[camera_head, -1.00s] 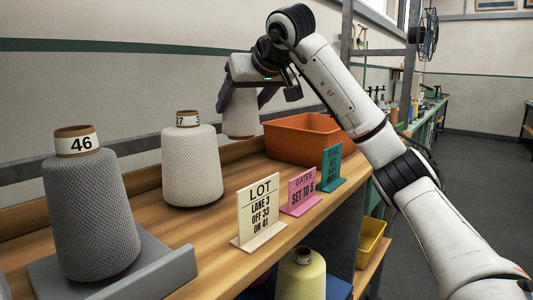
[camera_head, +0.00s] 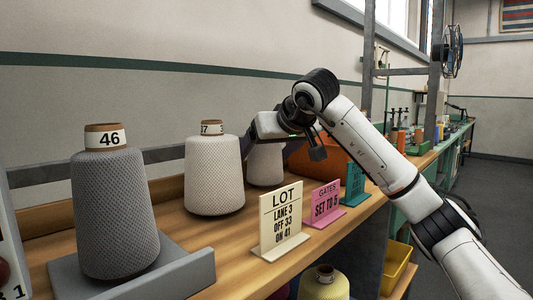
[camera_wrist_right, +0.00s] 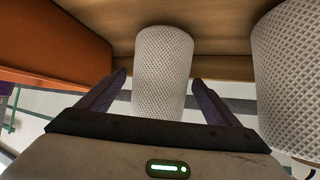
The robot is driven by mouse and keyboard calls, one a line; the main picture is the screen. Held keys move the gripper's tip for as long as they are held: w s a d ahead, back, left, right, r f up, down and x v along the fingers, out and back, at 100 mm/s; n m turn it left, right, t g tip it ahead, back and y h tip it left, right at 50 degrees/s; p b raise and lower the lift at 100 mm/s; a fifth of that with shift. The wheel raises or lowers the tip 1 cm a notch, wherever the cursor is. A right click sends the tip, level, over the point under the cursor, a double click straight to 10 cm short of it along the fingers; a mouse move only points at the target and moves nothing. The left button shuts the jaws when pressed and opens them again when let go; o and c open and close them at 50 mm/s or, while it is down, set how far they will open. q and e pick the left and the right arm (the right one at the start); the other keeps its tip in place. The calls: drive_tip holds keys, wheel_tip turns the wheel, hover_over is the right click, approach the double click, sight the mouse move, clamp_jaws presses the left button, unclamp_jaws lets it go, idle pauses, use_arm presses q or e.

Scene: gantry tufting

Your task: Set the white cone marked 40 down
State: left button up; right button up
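The white cone (camera_head: 265,165) stands upright on the wooden shelf (camera_head: 240,228), between another white cone and the orange bin. Its label is hidden by my right gripper. In the wrist view the cone (camera_wrist_right: 164,75) is between the two dark fingers of my right gripper (camera_wrist_right: 160,85). A gap shows at the left finger; the right finger is very close to the cone, and contact there is unclear. The fingers look open around it. In the head view the wrist covers the cone's top. My left gripper is out of view.
A white cone (camera_head: 214,175) with a partly seen 37 label stands close by. A grey cone marked 46 (camera_head: 112,215) is on a grey tray (camera_head: 190,272). The orange bin (camera_head: 325,160) is behind my arm. Lot (camera_head: 280,225), pink (camera_head: 325,205) and teal (camera_head: 355,185) signs line the front edge.

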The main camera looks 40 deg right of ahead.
drive_tip(key=p+v, duration=0.1)
drive_tip(key=v, duration=1.1)
drive_tip(key=shift+p, duration=0.4)
